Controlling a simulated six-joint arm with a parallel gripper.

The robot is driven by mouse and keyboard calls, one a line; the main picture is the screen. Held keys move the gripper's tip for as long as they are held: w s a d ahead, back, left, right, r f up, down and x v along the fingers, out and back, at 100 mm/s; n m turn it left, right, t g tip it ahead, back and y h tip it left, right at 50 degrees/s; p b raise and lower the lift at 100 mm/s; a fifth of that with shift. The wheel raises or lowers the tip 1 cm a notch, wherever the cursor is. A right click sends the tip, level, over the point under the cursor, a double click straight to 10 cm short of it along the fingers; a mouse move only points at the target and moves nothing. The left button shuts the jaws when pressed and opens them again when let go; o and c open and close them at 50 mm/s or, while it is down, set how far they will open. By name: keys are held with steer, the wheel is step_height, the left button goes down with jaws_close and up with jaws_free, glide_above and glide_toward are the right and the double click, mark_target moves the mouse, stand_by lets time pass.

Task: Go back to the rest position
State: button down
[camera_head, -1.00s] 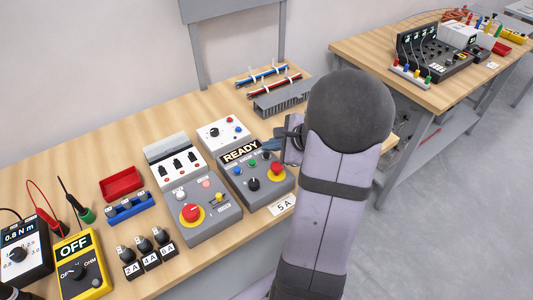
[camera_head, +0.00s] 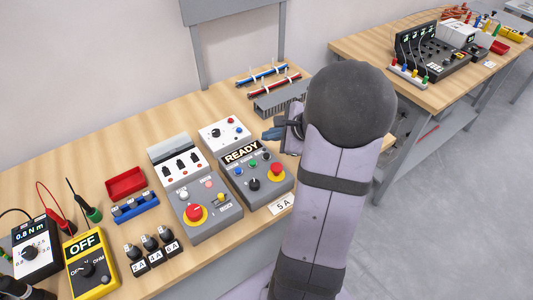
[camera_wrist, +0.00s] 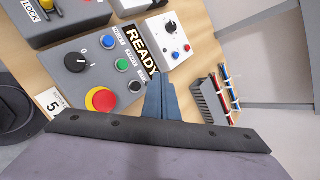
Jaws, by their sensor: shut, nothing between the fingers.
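My gripper (camera_head: 271,134) is a small blue-grey pair of fingers, shut and empty. In the head view it is raised beside the right end of the grey control box (camera_head: 278,201) whose display reads READY. In the wrist view my gripper (camera_wrist: 161,88) points over the bench, and its fingertips overlap the edge of that box in the picture. The box carries a red and yellow stop button (camera_wrist: 101,99), a black knob (camera_wrist: 76,62) and several small buttons. My arm hides part of the bench's right end.
Left of the READY box stand a second grey box (camera_head: 213,223) with fuse holders behind it, a red tray (camera_head: 126,183), and a yellow meter (camera_head: 84,250) reading OFF. A grey duct (camera_head: 279,98) and cable rack lie at the back. Another equipped bench (camera_head: 425,95) stands right.

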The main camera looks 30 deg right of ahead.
stand_by(0.5)
